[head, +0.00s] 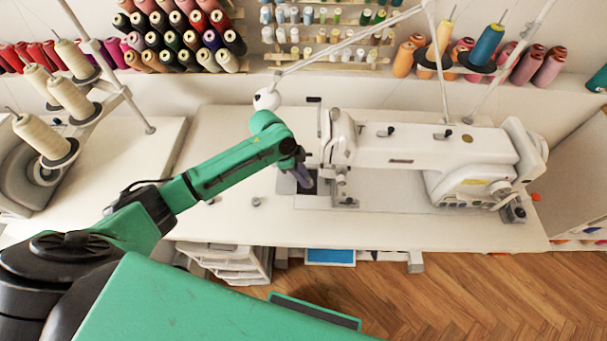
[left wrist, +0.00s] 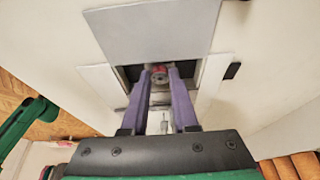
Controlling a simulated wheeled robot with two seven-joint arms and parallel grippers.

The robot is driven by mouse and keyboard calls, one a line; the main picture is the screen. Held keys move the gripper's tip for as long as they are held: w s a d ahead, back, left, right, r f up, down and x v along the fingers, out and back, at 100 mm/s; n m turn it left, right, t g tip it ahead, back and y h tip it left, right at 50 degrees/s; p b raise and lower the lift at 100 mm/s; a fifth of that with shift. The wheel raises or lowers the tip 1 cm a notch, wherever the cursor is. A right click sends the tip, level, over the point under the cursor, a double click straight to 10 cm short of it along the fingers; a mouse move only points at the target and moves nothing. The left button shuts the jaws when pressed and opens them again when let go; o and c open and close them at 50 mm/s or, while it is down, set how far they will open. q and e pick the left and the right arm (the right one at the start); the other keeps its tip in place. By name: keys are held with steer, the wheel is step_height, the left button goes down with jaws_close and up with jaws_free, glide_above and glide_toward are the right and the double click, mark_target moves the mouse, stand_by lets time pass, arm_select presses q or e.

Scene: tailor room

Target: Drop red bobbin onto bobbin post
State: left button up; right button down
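The red bobbin (left wrist: 159,72) shows between the purple fingertips of my left gripper (left wrist: 160,78) in the left wrist view, with a finger against each side. It sits over a dark rectangular opening (left wrist: 132,73) in the sewing machine bed. In the head view my left gripper (head: 304,182) points down at this opening, left of the needle area of the white sewing machine (head: 400,155). The bobbin is hidden there. The bobbin post cannot be made out; a metal part (left wrist: 160,98) shows below the bobbin between the fingers. My right gripper is not in view.
A pale cover plate (left wrist: 150,32) lies beside the opening. Two small grey round pieces (head: 256,202) lie on the white table (head: 400,230), left of the machine. Thread cones (head: 72,97) stand at the left, and spool racks line the back. The table's front is mostly clear.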

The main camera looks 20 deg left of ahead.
arm_select(q)
steer(key=o, duration=0.5)
steer(key=shift+c, duration=0.2)
steer(key=shift+r, duration=0.1)
steer(key=v, duration=1.4)
steer(key=shift+a, duration=0.2)
steer(key=shift+s+r, duration=0.1)
steer(key=shift+r, duration=0.05)
